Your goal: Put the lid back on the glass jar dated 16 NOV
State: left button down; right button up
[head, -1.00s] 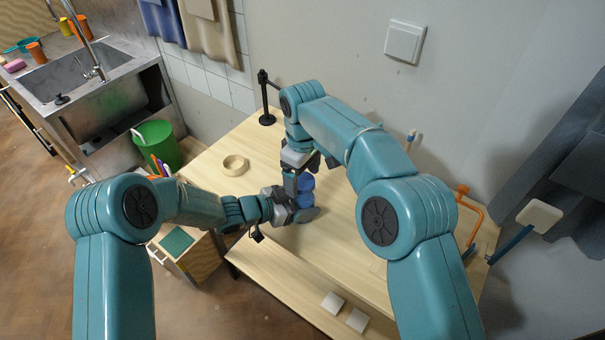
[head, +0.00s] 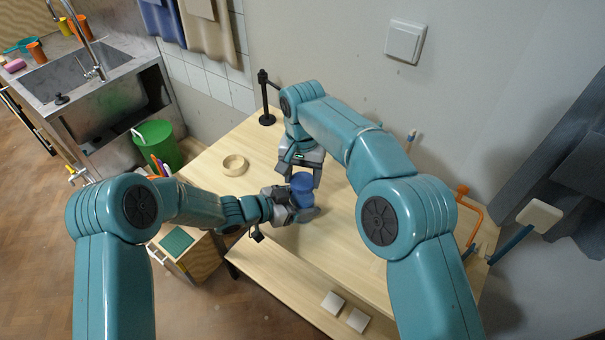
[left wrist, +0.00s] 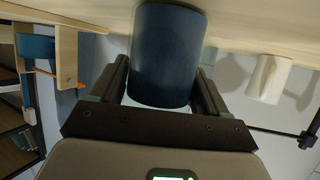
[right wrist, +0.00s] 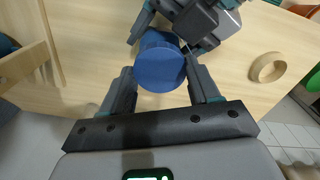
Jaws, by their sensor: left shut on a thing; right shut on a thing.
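My left gripper (head: 298,209) is shut on a jar with dark blue contents (head: 304,201). The jar also fills the middle of the left wrist view (left wrist: 168,55), with a thin pale band at one end. My right gripper (head: 302,184) points down from above, shut on a round blue lid (right wrist: 160,72), one finger on each side. The lid is in line with the jar top; I cannot tell whether it is seated or just above. No date label is legible, as the fingers and viewing angle hide it.
A tan ring (head: 234,165) lies on the pale wooden table (head: 335,240), left of the grippers. A black stand (head: 266,100) stands at the back. Two white tiles (head: 333,303) lie on the lower shelf. An orange bracket (head: 470,210) is at the right edge.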

jog(key=shift+m, duration=0.5)
jog(key=o, duration=1.3)
jog(key=shift+c, duration=0.2)
notch_tip(320, 180, up, 8)
jog(key=shift+f, duration=0.2)
pick_arm(q)
grip_release()
